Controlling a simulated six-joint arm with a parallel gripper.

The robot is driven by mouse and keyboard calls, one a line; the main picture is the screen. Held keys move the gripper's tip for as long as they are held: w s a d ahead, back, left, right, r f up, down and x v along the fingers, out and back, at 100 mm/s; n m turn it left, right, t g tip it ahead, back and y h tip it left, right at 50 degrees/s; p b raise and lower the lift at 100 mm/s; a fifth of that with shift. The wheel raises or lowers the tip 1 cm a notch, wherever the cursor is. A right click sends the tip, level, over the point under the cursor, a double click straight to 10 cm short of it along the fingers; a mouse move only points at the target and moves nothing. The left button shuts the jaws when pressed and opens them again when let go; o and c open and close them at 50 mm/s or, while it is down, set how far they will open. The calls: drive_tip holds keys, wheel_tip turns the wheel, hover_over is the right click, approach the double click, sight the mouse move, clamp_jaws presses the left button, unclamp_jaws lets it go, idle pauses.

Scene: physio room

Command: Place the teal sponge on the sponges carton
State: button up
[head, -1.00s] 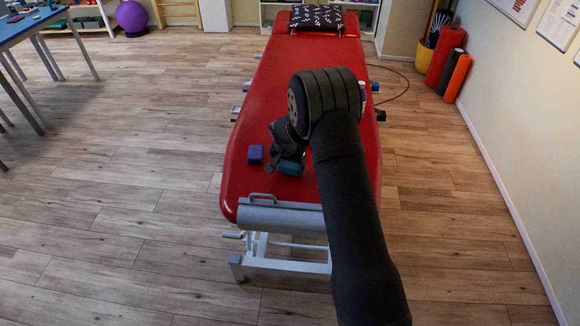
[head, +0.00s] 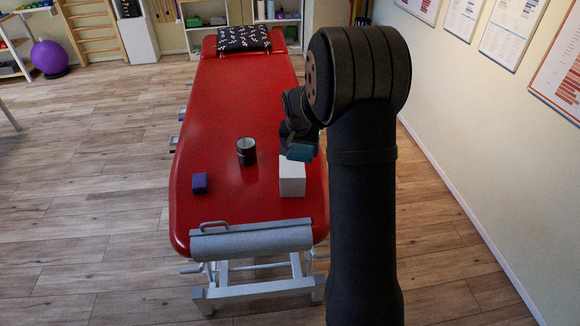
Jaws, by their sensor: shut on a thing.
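The teal sponge (head: 300,153) is held in my gripper (head: 299,145), which is shut on it. A plain white box (head: 292,182) stands upright near the front right of the red couch; it may be the sponges carton, but I see no label. In the picture the sponge is just above the box's far top edge. It looks raised off the couch, and I cannot tell how large the gap to the box is. My arm hides part of the gripper and the couch's right side.
A black mug (head: 246,151) stands left of the white box on the red treatment couch (head: 225,100). A purple block (head: 200,183) lies near the couch's left edge. A dark patterned pillow (head: 243,38) lies at the far end. The couch's middle is clear.

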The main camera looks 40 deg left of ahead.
drive_tip(key=w+d+r, duration=0.3)
drive_tip(key=d, duration=0.5)
hover_over(294, 170)
drive_tip(key=s, duration=0.1)
drive_tip(key=f, duration=0.7)
drive_tip(key=shift+s+d+f, duration=0.1)
drive_tip(key=shift+d, duration=0.15)
drive_tip(key=shift+f, duration=1.9)
drive_tip(key=shift+f, duration=0.15)
drive_tip(key=o, duration=1)
drive_tip(key=shift+c, duration=0.2)
